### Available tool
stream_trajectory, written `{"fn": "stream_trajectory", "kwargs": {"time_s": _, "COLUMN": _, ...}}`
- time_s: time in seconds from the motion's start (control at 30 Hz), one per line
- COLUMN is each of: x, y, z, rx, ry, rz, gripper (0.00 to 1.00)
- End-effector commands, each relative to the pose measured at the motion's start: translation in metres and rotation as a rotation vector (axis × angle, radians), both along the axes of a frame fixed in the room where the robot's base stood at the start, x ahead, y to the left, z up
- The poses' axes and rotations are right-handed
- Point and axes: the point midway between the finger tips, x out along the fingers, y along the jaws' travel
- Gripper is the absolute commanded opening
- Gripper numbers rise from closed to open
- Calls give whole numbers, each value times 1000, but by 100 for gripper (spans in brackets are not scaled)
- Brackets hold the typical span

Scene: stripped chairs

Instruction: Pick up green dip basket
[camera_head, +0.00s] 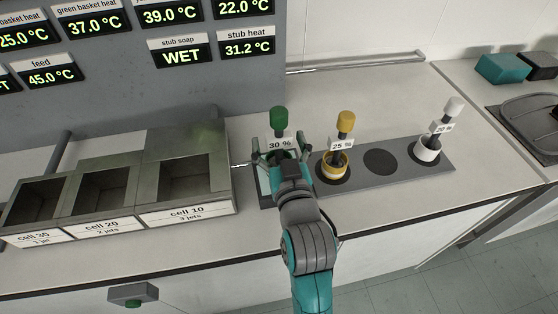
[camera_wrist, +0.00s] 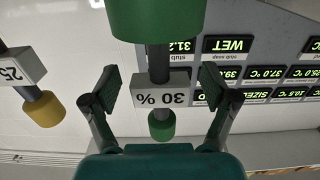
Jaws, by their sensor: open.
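The green dip basket has a green knob (camera_head: 279,116) on a dark stem with a white "30 %" tag, standing upright at the left end of the grey holder strip. My arm hides the basket's lower part in the head view.
A yellow basket (camera_head: 345,121) tagged "25 %" stands close on the right. Past an empty dark spot (camera_head: 381,162) is a white basket (camera_head: 453,107). Metal cells (camera_head: 187,172) lie to the left. A grey display panel (camera_head: 110,90) rises behind. The counter behind the strip is clear.

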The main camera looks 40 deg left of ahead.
Motion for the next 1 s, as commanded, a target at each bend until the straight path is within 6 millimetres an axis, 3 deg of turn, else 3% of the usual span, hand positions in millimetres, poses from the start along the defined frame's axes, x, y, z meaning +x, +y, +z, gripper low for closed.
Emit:
{"fn": "stream_trajectory", "kwargs": {"time_s": 0.17, "x": 0, "y": 0, "z": 0, "rx": 0, "ry": 0, "rz": 0, "gripper": 83}}
{"fn": "stream_trajectory", "kwargs": {"time_s": 0.5, "x": 0, "y": 0, "z": 0, "rx": 0, "ry": 0, "rz": 0, "gripper": 0}}
{"fn": "stream_trajectory", "kwargs": {"time_s": 0.83, "x": 0, "y": 0, "z": 4, "rx": 2, "ry": -2, "rz": 0, "gripper": 0}}
{"fn": "stream_trajectory", "kwargs": {"time_s": 1.0, "x": 0, "y": 0, "z": 26, "rx": 5, "ry": -6, "rz": 0, "gripper": 0}}
